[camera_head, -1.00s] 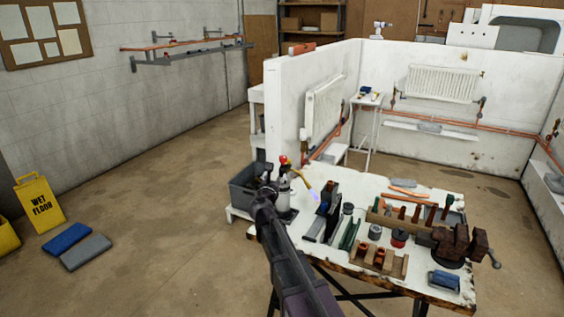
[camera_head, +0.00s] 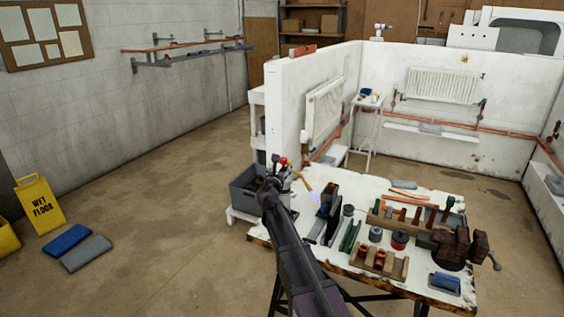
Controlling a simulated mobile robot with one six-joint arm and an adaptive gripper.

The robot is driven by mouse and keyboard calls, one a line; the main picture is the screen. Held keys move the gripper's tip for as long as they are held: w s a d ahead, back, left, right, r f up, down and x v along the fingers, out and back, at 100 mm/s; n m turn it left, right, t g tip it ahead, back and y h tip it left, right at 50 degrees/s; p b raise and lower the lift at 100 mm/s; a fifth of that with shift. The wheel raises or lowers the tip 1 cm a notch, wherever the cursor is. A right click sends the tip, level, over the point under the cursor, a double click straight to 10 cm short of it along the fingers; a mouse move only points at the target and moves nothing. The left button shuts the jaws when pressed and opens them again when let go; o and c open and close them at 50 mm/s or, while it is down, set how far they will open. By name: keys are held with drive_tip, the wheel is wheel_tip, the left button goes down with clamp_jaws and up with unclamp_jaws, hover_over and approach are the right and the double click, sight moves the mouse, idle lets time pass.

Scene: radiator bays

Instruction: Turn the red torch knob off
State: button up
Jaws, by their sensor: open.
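The torch's red knob (camera_head: 283,161) shows at the top of the torch, at the back left corner of the white workbench (camera_head: 330,261). The brass torch tube (camera_head: 303,181) points right and down, with a pale violet flame (camera_head: 316,197) at its tip. My gripper (camera_head: 280,164) is open, with its dark fingertips close to the red knob, seemingly one on either side. I cannot tell whether they touch it. My arm hides most of the torch's cylinder.
A grey bin (camera_head: 243,190) stands just left of my gripper. Files, a wooden rack of fittings (camera_head: 379,263) and a rusty vise (camera_head: 460,246) crowd the bench to the right. A white partition (camera_head: 287,105) rises behind.

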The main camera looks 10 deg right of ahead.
sight(282, 162)
drive_tip(key=shift+x, duration=3.35)
clamp_jaws()
drive_tip(key=shift+a, duration=0.25)
drive_tip(key=shift+d, duration=0.2)
